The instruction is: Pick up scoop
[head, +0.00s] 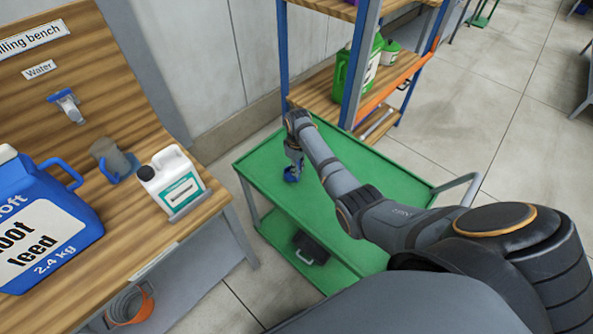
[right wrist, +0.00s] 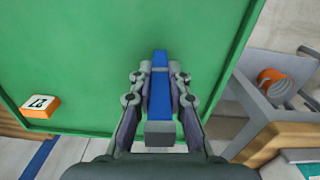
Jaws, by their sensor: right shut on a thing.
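The blue scoop (head: 292,174) is over the green cart top, below my right gripper (head: 293,157). In the right wrist view, the blue handle of the scoop (right wrist: 160,66) runs between the fingers of my right gripper (right wrist: 160,86). The fingers are shut on it from both sides. The scoop's bowl is not clear in either view. I cannot tell whether the scoop touches the cart top. My left gripper is not in view.
The green cart (head: 262,181) stands beside the wooden bench (head: 118,245), which holds a blue jug (head: 45,215) and a white bottle (head: 175,181). A shelf rack (head: 318,78) stands behind. An orange-and-white block (right wrist: 40,106) lies near the cart's edge.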

